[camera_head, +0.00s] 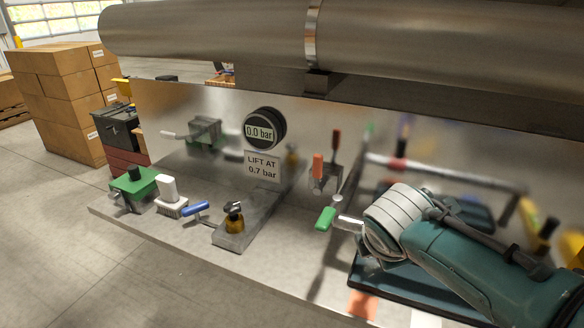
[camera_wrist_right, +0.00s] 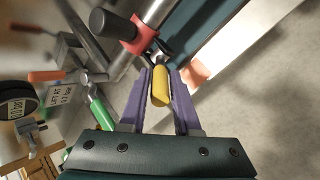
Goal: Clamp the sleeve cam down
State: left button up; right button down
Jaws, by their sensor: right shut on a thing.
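In the right wrist view, the yellow cam lever (camera_wrist_right: 160,88) stands between the two purple fingers of my right gripper (camera_wrist_right: 161,92), which is shut on it. Just beyond it are a red collar (camera_wrist_right: 139,36) and a black cylindrical grip (camera_wrist_right: 113,27), beside a silver pipe. In the head view, my right wrist and teal forearm cover the gripper and the cam. My left gripper is in neither view. A round gauge (camera_head: 264,128) reads 0.0 bar, above a sign (camera_head: 262,166) saying "LIFT AT 0.7 bar".
A green-handled lever (camera_head: 326,217) and an orange-handled lever (camera_head: 318,168) stand left of my right wrist. On the left are a green-topped block (camera_head: 132,184), a white brush (camera_head: 169,198), a blue-handled tool (camera_head: 196,209) and a brass fitting (camera_head: 234,220). The polished wall mirrors things.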

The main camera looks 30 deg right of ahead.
jog(key=shift+w+d+r+g+y+p, duration=0.25)
jog(key=shift+d+r+g+y+p, duration=0.1)
jog(key=shift+d+g+y+p, duration=0.15)
jog(key=shift+f, duration=0.1)
jog(key=c, duration=0.6)
grip_release()
jog(key=shift+w, duration=0.1)
